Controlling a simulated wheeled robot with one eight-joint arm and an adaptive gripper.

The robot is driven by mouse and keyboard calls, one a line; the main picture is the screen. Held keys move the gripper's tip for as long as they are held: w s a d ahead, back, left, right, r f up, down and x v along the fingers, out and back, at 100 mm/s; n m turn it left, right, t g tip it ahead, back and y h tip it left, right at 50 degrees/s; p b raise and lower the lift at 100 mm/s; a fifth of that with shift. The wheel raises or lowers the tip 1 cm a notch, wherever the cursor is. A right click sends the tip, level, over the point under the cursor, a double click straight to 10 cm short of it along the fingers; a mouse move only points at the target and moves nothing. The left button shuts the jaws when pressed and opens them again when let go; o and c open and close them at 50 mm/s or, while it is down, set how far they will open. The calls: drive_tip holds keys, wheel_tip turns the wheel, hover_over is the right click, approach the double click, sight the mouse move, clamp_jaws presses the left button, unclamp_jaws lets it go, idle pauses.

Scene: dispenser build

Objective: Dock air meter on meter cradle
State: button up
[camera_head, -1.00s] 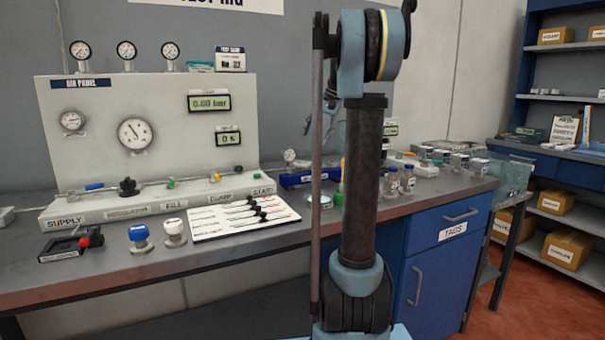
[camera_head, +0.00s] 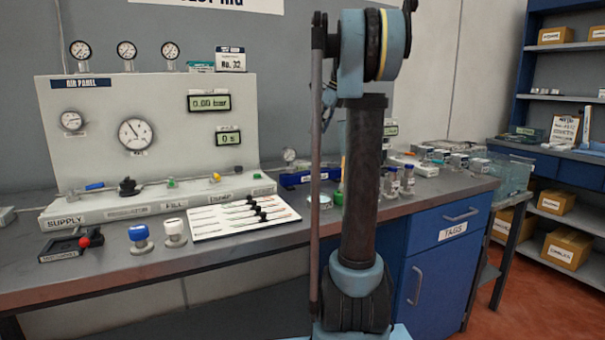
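No part is clearly labelled as the air meter or the meter cradle. A small round gauge (camera_head: 289,155) stands on the bench behind a low blue holder (camera_head: 294,180), left of my arm; I cannot tell whether these are the meter and its cradle. A small display unit (camera_head: 391,130) shows partly behind my arm. My upright arm covers the middle of the view. Part of my far arm shows just left of the column, but my gripper's fingers are hidden, so its grip cannot be seen.
The air panel (camera_head: 80,120) stands at the back left of the bench. A blue-capped jar (camera_head: 139,238), a white-capped jar (camera_head: 175,233) and a white card with several tools (camera_head: 208,229) lie in front. Small bottles (camera_head: 408,180) stand right of my arm. Bare bench (camera_head: 100,275) runs along the front edge.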

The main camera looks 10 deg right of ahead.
sight(305, 162)
drive_tip(key=x, duration=1.7)
drive_tip(key=shift+f, duration=0.2)
clamp_jaws()
drive_tip(key=shift+d+r, duration=0.2)
drive_tip(key=shift+r, duration=0.3)
wheel_tip(305, 162, up, 11)
drive_tip(key=s+d, duration=0.3)
drive_tip(key=d, duration=1.6)
drive_tip(key=shift+s+f, duration=0.2)
